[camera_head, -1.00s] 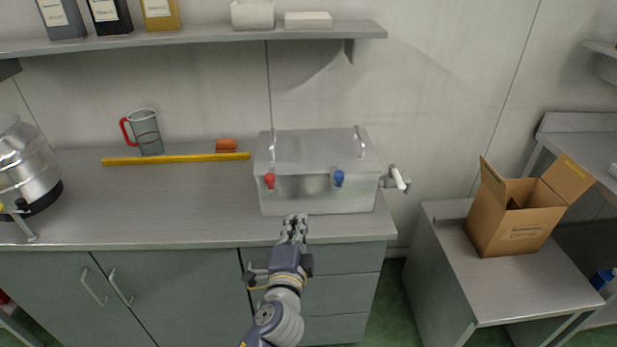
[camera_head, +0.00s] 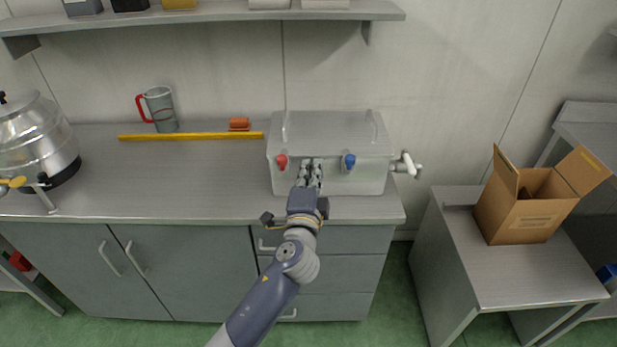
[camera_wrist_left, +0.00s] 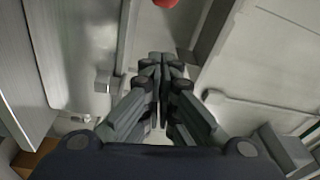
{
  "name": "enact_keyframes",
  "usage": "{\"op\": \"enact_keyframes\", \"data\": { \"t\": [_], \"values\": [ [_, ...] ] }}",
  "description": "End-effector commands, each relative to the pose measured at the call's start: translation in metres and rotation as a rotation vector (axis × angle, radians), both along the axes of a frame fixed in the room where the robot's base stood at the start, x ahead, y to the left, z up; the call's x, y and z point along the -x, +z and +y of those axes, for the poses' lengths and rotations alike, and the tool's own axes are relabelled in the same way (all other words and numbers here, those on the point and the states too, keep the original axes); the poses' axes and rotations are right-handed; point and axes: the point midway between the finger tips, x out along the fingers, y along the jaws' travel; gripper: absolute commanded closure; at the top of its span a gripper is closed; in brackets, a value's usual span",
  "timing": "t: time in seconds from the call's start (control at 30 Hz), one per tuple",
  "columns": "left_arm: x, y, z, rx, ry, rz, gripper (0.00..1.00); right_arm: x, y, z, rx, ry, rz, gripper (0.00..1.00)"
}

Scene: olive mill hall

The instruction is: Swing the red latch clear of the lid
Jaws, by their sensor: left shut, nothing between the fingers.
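The red latch (camera_head: 281,161) is on the box's front, left of the middle, at the lid's edge. A blue latch (camera_head: 349,161) is on the front to the right. My left gripper (camera_head: 310,167) is in front of the box between the two latches, nearer the red one, shut and empty. In the left wrist view the shut fingers (camera_wrist_left: 160,62) point at the box, and part of the red latch (camera_wrist_left: 166,3) shows at the top edge. My right gripper is not in view.
A white tap (camera_head: 408,165) sticks out from the box's right side. A shelf (camera_head: 210,20) hangs above.

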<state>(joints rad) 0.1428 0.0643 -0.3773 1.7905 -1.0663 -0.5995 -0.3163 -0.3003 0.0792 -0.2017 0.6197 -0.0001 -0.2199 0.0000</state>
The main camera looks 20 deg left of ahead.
Motion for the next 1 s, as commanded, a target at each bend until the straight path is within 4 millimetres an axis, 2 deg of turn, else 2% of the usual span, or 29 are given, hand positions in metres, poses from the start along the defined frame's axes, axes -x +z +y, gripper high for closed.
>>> {"op": "enact_keyframes", "data": {
  "t": [0.03, 0.2, 0.3, 0.5, 1.0],
  "values": [
    [-0.012, 0.004, 0.002, -0.001, 0.001, -0.001, 1.0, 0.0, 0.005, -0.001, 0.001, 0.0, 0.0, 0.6],
    [-0.041, 0.005, 0.006, 0.0, 0.0, 0.001, 1.0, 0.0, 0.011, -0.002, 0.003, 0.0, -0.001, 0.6],
    [-0.029, 0.0, 0.023, -0.001, 0.001, 0.003, 1.0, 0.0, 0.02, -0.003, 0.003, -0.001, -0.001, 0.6],
    [-0.021, -0.004, 0.038, 0.0, -0.001, 0.002, 1.0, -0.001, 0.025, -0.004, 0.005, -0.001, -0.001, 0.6],
    [-0.019, -0.006, 0.041, 0.002, -0.007, 0.0, 1.0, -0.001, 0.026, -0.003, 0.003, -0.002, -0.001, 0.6]
  ]
}}
